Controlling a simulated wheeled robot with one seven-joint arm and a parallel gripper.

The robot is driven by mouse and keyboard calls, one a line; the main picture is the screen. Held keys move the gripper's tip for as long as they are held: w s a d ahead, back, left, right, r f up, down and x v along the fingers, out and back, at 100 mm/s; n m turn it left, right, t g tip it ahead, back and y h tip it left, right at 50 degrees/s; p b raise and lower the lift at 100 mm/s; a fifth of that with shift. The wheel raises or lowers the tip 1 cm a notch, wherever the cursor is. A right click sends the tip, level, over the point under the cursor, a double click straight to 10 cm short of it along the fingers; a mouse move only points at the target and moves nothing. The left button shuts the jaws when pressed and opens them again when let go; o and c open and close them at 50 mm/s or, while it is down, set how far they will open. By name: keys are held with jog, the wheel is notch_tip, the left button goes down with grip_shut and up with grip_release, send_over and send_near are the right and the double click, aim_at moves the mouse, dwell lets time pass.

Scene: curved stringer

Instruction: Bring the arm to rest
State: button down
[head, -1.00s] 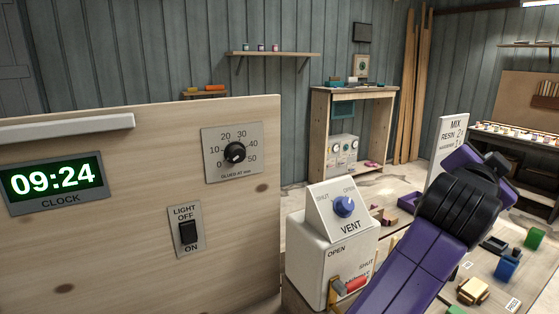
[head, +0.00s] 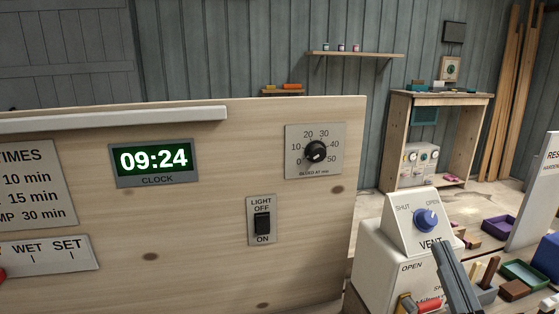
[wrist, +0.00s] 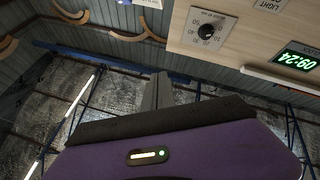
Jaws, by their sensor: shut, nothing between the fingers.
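My gripper (wrist: 158,84) shows in the wrist view as two grey fingers close together, with nothing between them. Beyond them are the wall and ceiling of the shed. In the head view, grey finger-like bars that look like my gripper (head: 441,252) reach up at the lower right, in front of the white vent box (head: 381,266). I cannot tell whether they touch it. The vent box carries a blue knob (head: 426,219) and a red-handled lever (head: 424,305) at its lower front, partly cut off by the picture's edge.
A wooden panel (head: 215,220) fills the left and middle, with a clock (head: 154,161) reading 09:24, a dial (head: 316,152) and a light switch (head: 262,222). The bench right of the vent box holds a purple tray (head: 499,228), a green tray (head: 524,273) and small blocks.

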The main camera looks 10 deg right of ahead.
jog(key=s+a+f+m+g+y, duration=0.1)
jog(key=s+a+f+g, duration=0.3)
jog(key=s+f, duration=0.8)
jog(key=s+a+f+m+g+y, duration=0.1)
jog(key=s+a+f+g, duration=0.3)
jog(key=s+f, duration=0.9)
jog(key=shift+s+a+g+y, duration=0.4)
jog(key=shift+s+a+y, duration=0.3)
jog(key=shift+s+a, duration=0.35)
jog(key=shift+w+a+r, duration=0.1)
jog(key=shift+w, duration=0.1)
dwell(0.3)
